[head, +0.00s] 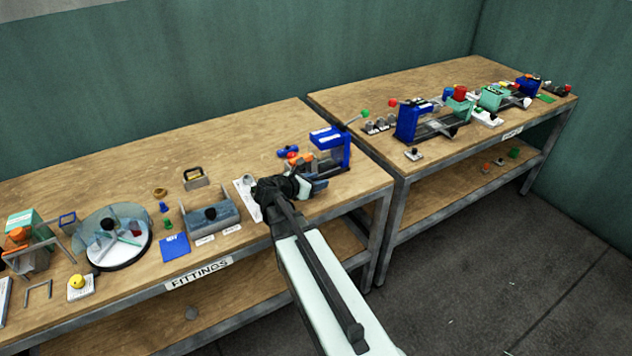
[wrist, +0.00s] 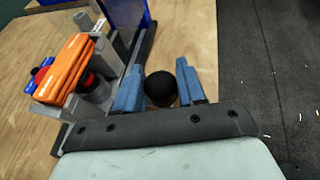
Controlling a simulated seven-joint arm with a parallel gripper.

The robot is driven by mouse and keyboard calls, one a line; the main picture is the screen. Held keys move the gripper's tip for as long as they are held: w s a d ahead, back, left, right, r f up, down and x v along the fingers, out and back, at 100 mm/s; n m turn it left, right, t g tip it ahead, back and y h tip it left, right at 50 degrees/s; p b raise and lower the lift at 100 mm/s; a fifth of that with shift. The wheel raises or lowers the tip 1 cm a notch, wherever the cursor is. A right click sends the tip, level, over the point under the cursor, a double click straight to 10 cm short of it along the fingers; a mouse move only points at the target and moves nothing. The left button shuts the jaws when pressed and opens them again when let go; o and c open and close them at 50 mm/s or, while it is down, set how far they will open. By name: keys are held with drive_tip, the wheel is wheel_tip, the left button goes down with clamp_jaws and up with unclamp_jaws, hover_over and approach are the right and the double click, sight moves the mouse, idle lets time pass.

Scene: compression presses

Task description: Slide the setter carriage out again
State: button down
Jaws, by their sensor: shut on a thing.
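The press at this station has a blue frame (head: 338,147), which also shows at the top of the wrist view (wrist: 125,12). My gripper (head: 315,184) is low at the press's front side. In the wrist view its two blue fingers (wrist: 160,74) stand on either side of a round black knob (wrist: 160,90) and are shut on it. The knob appears to belong to the setter carriage, but its joint to it is hidden. A grey part with an orange block (wrist: 65,68) on it is left of the fingers. My gripper hides part of the press base in the head view.
A grey tray (head: 212,222) and a blue mat (head: 174,247) are left of my gripper. A round glass-like turntable (head: 112,236) stands further left. The table's front edge is close by. A second table (head: 340,97) with more presses is at the right.

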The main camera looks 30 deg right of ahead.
drive_tip(key=shift+a, duration=2.05)
drive_tip(key=c, duration=0.7)
unclamp_jaws()
drive_tip(key=shift+c, duration=0.2)
drive_tip(key=v, duration=1.3)
drive_tip(key=shift+a, duration=0.35)
drive_tip(key=shift+s+r, duration=0.15)
drive_tip(key=shift+d, duration=0.1)
